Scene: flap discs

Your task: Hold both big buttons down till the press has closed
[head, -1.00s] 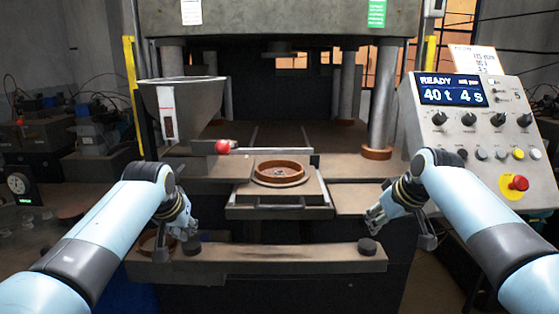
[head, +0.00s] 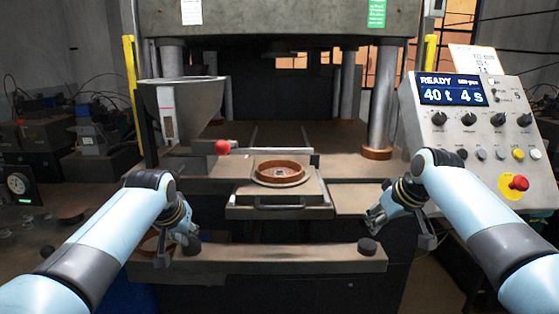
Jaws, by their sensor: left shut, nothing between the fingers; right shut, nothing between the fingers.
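Two big black buttons sit on a brown bar (head: 280,262) across the front of the press. The left button (head: 192,248) is at the bar's left part and the right button (head: 368,247) near its right end. My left gripper (head: 188,238) is shut and empty, right by the left button; I cannot tell if it touches. My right gripper (head: 373,222) is shut and empty, just above the right button, with a small gap visible. The press (head: 280,18) is open between its columns. Its panel display (head: 450,90) reads READY, 40 t, 4 s.
A round brown mould (head: 279,172) with a ring sits on a slide tray (head: 279,212) in front of the press. A grey hopper (head: 182,108) and a red knob (head: 222,147) stand at left. The control panel (head: 475,140) with a red stop button (head: 519,183) stands at right.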

